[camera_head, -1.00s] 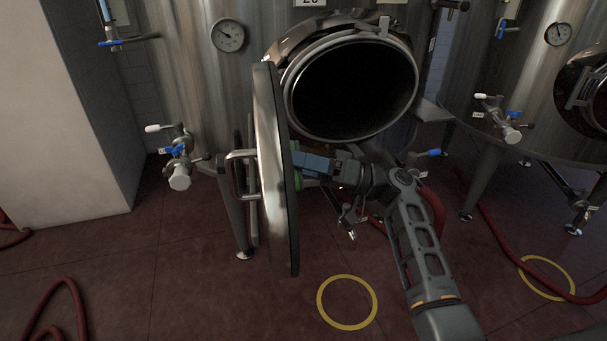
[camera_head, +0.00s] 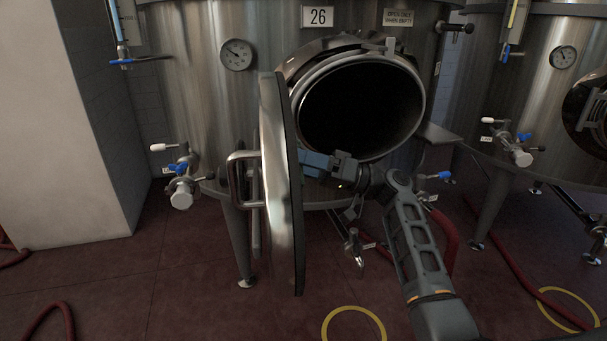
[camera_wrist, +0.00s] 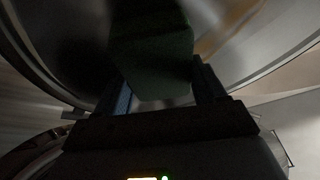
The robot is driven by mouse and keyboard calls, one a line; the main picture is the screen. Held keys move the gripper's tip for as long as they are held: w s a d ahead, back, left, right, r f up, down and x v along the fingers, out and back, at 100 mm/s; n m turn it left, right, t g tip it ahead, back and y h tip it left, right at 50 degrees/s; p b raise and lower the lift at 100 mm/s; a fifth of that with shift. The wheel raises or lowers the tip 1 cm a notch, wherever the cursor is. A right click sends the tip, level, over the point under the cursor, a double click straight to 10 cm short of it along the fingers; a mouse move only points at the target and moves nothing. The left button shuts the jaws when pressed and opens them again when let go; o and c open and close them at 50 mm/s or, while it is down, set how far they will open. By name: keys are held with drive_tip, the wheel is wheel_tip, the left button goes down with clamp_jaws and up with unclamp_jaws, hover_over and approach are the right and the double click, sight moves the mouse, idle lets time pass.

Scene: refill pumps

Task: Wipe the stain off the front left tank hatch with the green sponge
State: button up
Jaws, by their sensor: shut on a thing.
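The open tank hatch (camera_head: 281,180) hangs swung out to the left of the round tank opening, seen nearly edge-on in the head view. My gripper (camera_head: 314,163) is at the hatch's inner side, around its upper middle. In the wrist view my gripper (camera_wrist: 160,98) is shut on the green sponge (camera_wrist: 152,55), which looks dark green in the shade. The sponge is in front of the hatch's inner face (camera_wrist: 225,70); I cannot tell if it touches. The sponge is hidden in the head view. A brownish patch shows beside the sponge; I cannot tell whether it is stain or reflection.
The tank (camera_head: 200,90) carries a 26 plate (camera_head: 317,17) and a dial gauge (camera_head: 236,54). Valves (camera_head: 181,185) stick out at left. A small tap (camera_head: 354,247) hangs below my arm. Red hoses (camera_head: 447,240) and yellow rings lie on the floor. A second tank stands at right.

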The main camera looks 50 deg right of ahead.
drive_tip(key=shift+w+a+b, duration=0.1)
drive_tip(key=shift+w+b, duration=0.05)
drive_tip(key=shift+b, duration=0.2)
drive_tip(key=shift+s+a+p, duration=0.25)
drive_tip(key=shift+s+a, duration=0.25)
drive_tip(key=shift+s, duration=0.35)
drive_tip(key=shift+s+a+p, duration=0.2)
drive_tip(key=shift+s+a, duration=0.3)
drive_tip(key=shift+s, duration=0.3)
